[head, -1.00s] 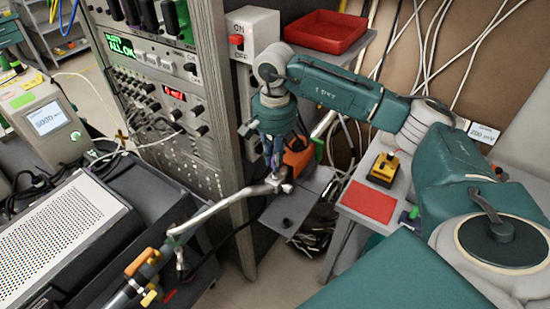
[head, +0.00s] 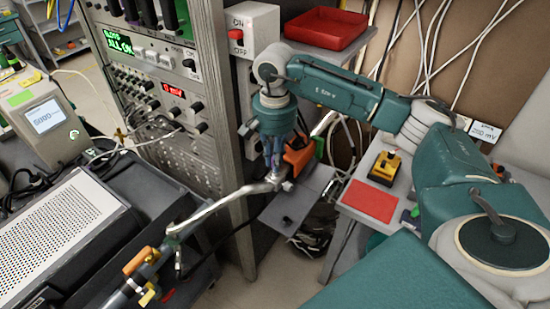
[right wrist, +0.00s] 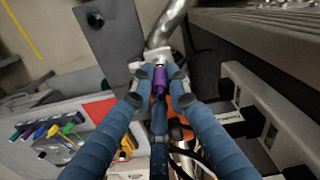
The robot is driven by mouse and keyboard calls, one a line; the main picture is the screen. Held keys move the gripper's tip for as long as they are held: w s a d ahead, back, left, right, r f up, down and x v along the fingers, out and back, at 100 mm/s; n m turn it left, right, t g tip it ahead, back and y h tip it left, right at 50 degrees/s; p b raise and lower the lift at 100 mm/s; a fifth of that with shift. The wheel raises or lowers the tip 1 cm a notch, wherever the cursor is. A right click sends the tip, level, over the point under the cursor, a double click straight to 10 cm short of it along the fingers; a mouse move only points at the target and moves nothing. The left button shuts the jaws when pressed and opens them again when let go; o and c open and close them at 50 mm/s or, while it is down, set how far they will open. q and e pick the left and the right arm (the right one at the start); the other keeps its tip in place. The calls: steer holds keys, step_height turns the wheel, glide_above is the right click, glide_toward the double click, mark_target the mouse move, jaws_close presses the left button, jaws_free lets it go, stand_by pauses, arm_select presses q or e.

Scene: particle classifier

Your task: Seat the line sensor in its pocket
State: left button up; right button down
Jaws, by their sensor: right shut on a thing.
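My right gripper (head: 277,160) points down above the silver fitting (head: 285,184) at the end of a bent metal pipe (head: 215,207). In the right wrist view the fingers of my right gripper (right wrist: 158,88) are closed around a small purple cylinder (right wrist: 159,78), which looks like the line sensor. Its far end meets or lies just over the pale metal fitting (right wrist: 148,63). I cannot tell how deep it sits, and the pocket's mouth is hidden. In the head view the fingers mostly hide the cylinder. My left gripper is out of view.
An instrument rack (head: 165,110) stands close left of my right gripper. An orange part (head: 298,158) and a grey plate (head: 300,200) are close behind and right. A red tray (head: 327,27) is above. A side table with a red mat (head: 369,201) and yellow device (head: 384,168) is right.

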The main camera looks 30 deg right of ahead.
steer(key=shift+f+b, duration=0.8)
steer(key=shift+f, duration=0.15)
steer(key=c, duration=1.6)
jaws_free()
steer(key=shift+r, duration=0.1)
step_height(320, 180, up, 7)
steer(key=shift+r, duration=0.1)
